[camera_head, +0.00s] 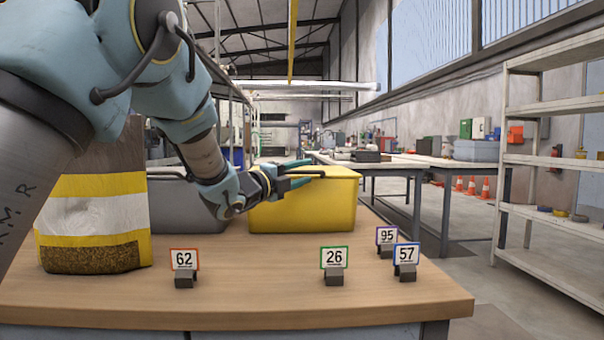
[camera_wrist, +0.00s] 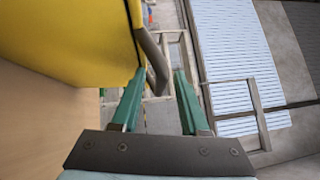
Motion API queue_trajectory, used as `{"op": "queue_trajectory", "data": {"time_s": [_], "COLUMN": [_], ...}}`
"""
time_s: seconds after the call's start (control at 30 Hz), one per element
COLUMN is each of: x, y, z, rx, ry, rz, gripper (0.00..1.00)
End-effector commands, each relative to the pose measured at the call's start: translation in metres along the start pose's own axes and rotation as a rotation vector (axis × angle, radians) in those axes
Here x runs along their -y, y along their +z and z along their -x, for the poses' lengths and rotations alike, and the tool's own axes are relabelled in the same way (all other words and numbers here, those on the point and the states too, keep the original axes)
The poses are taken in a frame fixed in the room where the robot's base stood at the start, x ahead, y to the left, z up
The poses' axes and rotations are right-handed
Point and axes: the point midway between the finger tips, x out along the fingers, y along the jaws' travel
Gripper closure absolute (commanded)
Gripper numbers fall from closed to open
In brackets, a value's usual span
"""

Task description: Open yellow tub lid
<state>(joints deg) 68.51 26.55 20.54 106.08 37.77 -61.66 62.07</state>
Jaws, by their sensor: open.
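The yellow tub (camera_head: 310,207) stands on the wooden table, and its yellow lid (camera_head: 335,172) lies closed on top. In the wrist view the yellow tub (camera_wrist: 65,40) fills the upper left, with a dark handle (camera_wrist: 152,58) along its edge. My gripper (camera_head: 308,174) is at the front of the tub near the lid's height. Its two green fingers (camera_wrist: 160,85) are open, with the end of the dark handle showing between or just beyond them. I cannot tell whether the fingers touch it.
A grey tub (camera_head: 176,207) stands left of the yellow one, partly behind my arm. A striped pellet bag (camera_head: 95,215) stands at the far left. Number cards 62 (camera_head: 184,260), 26 (camera_head: 334,258), 95 (camera_head: 386,236) and 57 (camera_head: 406,254) stand on the table (camera_head: 260,290). The table front is otherwise clear.

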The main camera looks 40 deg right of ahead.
Motion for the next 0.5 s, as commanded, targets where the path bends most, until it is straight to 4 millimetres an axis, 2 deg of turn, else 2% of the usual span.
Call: {"op": "queue_trajectory", "data": {"time_s": [0.07, 0.4, 0.5], "x": [0.0001, 0.0001, 0.0], "y": [0.0001, 0.0001, 0.0002], "z": [0.0002, 0.0004, 0.0004], "rx": [0.0, 0.0, 0.0], "ry": [0.0, 0.0, 0.0], "rz": [0.0, 0.0, 0.0], "gripper": [0.59, 0.97, 1.0]}}
